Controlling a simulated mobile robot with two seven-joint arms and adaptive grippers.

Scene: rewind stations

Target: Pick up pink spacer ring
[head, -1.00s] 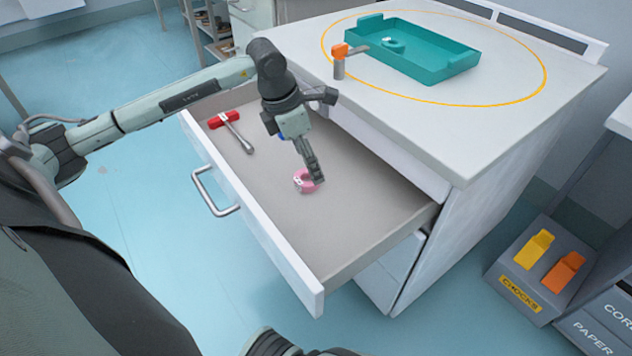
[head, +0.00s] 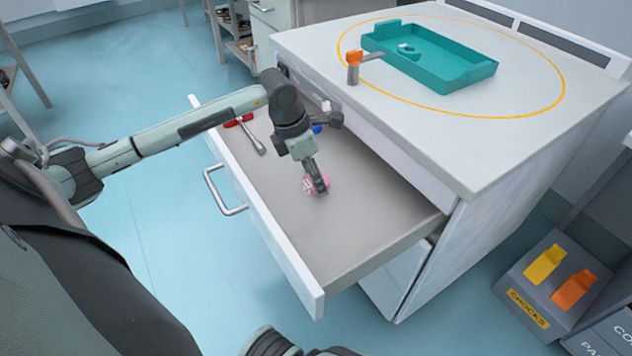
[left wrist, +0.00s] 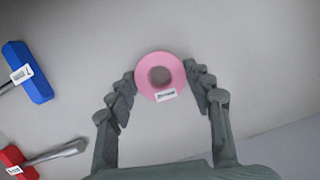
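The pink spacer ring (head: 312,185) lies in the open drawer (head: 345,225), partly hidden by my left gripper (head: 318,186) in the head view. In the left wrist view the ring (left wrist: 160,76) shows whole, with a white label on its near side. My left gripper (left wrist: 160,80) is open, with one fingertip close beside each side of the ring. Whether the fingertips touch it I cannot tell. My right gripper is not in view.
A red-handled tool (head: 246,125) and a blue-handled object (left wrist: 28,72) lie in the drawer beside the ring. The teal tray (head: 440,72) and an orange-topped post (head: 353,66) stand on the cabinet top above. The drawer's near floor is clear.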

